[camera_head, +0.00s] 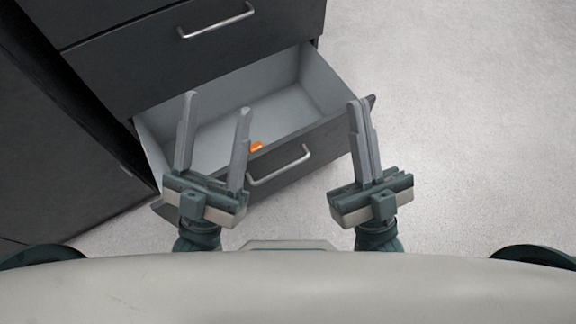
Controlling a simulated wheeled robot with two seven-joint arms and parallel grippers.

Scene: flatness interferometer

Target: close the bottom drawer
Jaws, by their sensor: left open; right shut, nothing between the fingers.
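The bottom drawer (325,135) of a dark cabinet is pulled out, with a light grey inside and a dark front. Its silver bar handle (280,172) is on the front, between my two grippers. A small orange thing (256,146) lies in the drawer, partly hidden. My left gripper (215,104) is open, its fingers apart and empty, over the left part of the drawer in the picture. My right gripper (359,103) is shut and empty, over the right end of the drawer front. I cannot tell whether either gripper touches the drawer.
A shut drawer with a silver handle (216,24) is above the open one. Another dark cabinet face (50,130) stands at the left. The pale floor (460,110) at the right is clear.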

